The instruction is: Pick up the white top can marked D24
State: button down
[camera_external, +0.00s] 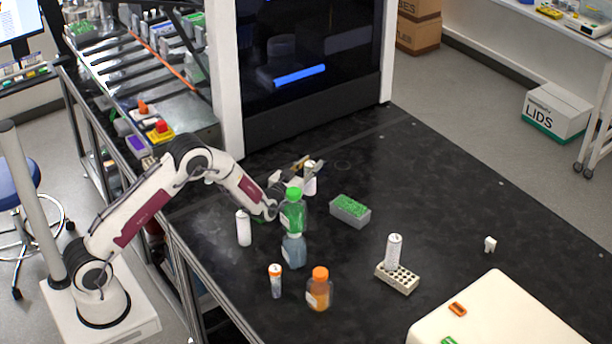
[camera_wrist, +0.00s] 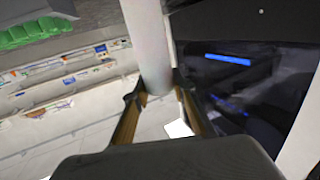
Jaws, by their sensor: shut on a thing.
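My gripper (camera_external: 303,165) is shut on a white can (camera_external: 310,180) behind the green-capped bottle. The can looks upright in the outside view. I cannot tell whether its base touches the table. A second white can (camera_external: 244,229) stands near the table's left edge. A third white can (camera_external: 393,250) stands at the grey rack. No D24 marking is readable on any of them.
A green bottle (camera_external: 292,217), a blue-grey bottle (camera_external: 293,252), an orange-capped tube (camera_external: 275,284) and an orange bottle (camera_external: 319,292) stand in front. A green-topped box (camera_external: 350,216) and the holed rack (camera_external: 405,281) are to the right. The table's far right is mostly clear.

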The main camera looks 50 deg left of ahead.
jog(key=shift+r, duration=3)
jog(key=shift+a, duration=0.1)
